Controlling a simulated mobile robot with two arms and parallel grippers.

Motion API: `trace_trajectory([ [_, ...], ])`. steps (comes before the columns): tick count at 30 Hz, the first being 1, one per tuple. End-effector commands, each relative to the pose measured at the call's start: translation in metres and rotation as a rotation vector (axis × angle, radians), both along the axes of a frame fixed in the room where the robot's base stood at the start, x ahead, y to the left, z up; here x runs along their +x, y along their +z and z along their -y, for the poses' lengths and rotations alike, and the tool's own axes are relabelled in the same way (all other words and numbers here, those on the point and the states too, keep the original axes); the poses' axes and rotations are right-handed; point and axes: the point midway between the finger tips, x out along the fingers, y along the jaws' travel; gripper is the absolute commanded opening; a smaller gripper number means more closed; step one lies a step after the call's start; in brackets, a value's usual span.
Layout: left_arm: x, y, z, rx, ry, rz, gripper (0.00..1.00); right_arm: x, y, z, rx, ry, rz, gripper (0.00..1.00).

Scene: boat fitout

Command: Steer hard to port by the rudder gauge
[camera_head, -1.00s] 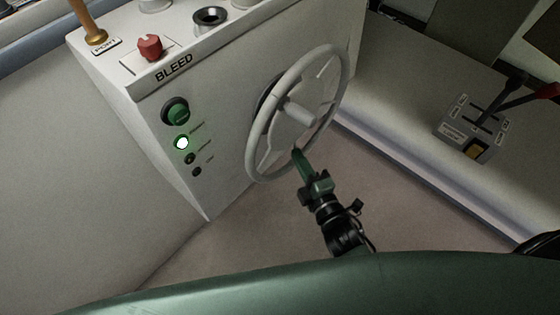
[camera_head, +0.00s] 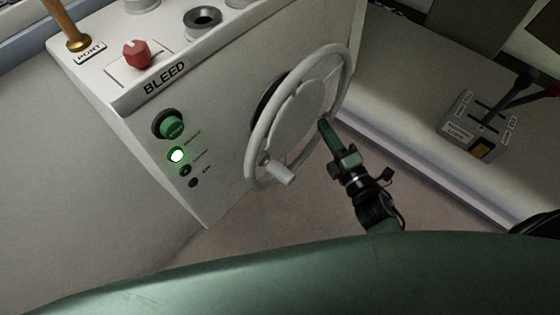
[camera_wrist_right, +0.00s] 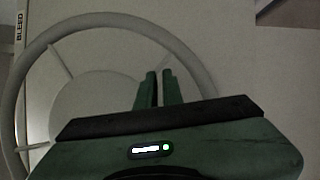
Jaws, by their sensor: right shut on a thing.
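The light grey steering wheel (camera_head: 345,75) is mounted on the front of the white console. A short handle (camera_head: 280,173) sticks out at its lower left. My right gripper (camera_head: 322,122) is at the wheel's lower right, its fingers shut on part of the wheel; I cannot tell whether rim or spoke. In the right wrist view the fingers (camera_wrist_right: 160,88) are close together in front of the wheel (camera_wrist_right: 70,30). A dark-ringed round fitting (camera_head: 203,20) is on the console top; its face is unreadable, and I cannot tell whether it is the rudder gauge. My left gripper is out of view.
The console top has a red knob (camera_head: 137,54) by the BLEED label and a brass-based lever (camera_head: 77,42) by a PORT plate. A lever box (camera_head: 480,125) stands on the right ledge.

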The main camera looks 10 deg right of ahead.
Motion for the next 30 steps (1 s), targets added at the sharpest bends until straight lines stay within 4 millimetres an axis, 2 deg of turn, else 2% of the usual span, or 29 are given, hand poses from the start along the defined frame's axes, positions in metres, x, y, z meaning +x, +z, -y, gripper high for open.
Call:
trace_trajectory([
  [4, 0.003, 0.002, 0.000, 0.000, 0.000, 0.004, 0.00, 0.004, 0.012, 0.012, -0.009, -0.007, 0.003, 0.00],
  [8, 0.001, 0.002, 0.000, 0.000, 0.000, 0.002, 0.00, 0.010, 0.022, 0.020, -0.110, -0.011, 0.085, 0.00],
  [12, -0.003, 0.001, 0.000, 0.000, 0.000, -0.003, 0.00, 0.015, 0.037, 0.026, -0.111, -0.008, 0.083, 0.00],
  [16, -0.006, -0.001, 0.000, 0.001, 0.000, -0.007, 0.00, 0.019, 0.050, 0.031, -0.206, -0.013, 0.160, 0.00],
  [21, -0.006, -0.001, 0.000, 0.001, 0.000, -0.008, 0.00, 0.021, 0.069, 0.035, -0.222, -0.010, 0.173, 0.00],
  [26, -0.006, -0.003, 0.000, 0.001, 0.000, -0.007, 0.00, 0.022, 0.085, 0.036, -0.325, -0.011, 0.255, 0.00],
  [30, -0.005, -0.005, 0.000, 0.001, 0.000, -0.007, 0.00, 0.022, 0.096, 0.035, -0.320, -0.009, 0.252, 0.00],
])
